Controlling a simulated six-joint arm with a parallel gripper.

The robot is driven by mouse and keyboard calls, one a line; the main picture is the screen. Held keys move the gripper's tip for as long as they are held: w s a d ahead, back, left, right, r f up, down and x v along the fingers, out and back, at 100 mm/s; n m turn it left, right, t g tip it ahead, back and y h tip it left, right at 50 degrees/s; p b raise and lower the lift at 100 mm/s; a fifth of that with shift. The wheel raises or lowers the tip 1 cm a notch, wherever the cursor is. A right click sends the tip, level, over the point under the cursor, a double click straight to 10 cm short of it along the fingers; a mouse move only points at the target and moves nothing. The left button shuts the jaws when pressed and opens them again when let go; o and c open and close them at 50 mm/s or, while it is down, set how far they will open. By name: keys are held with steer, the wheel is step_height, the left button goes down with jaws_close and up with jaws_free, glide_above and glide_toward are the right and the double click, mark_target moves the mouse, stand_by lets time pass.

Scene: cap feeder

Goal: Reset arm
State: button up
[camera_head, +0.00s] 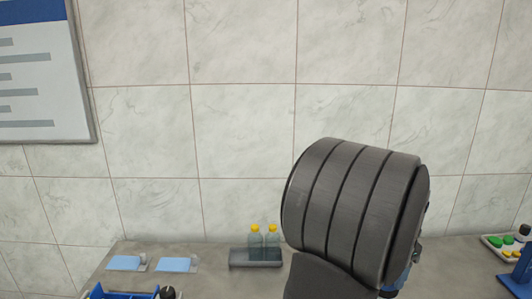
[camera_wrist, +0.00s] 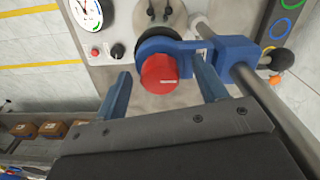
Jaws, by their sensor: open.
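My gripper (camera_wrist: 161,95) shows in the wrist view with its two blue fingers spread wide and nothing between them. Beyond the fingers, a red round part (camera_wrist: 158,74) sits in a blue clamp-like holder (camera_wrist: 185,46) on a metal machine. The red part appears between the fingers in the picture, but I cannot tell how far off it is. In the head view, a large dark grey link of my arm fills the lower right and hides what is behind it. My gripper is not visible there.
Two yellow-capped bottles (camera_head: 264,243) stand in a grey tray (camera_head: 256,264) on the bench. Light blue pads (camera_head: 176,265) lie left of them. A tray with green and yellow pieces (camera_head: 503,246) is at far right. The wrist view shows a gauge (camera_wrist: 95,52) and brown boxes (camera_wrist: 54,129).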

steer(key=shift+r, duration=0.15)
step_height(320, 180, up, 6)
steer(key=shift+r, duration=0.2)
step_height(320, 180, down, 7)
steer(key=shift+r, duration=0.15)
steer(key=m, duration=0.5)
steer(key=n, duration=0.7)
steer(key=m, duration=0.8)
steer(key=shift+m, duration=0.4)
steer(key=shift+r, duration=1.25)
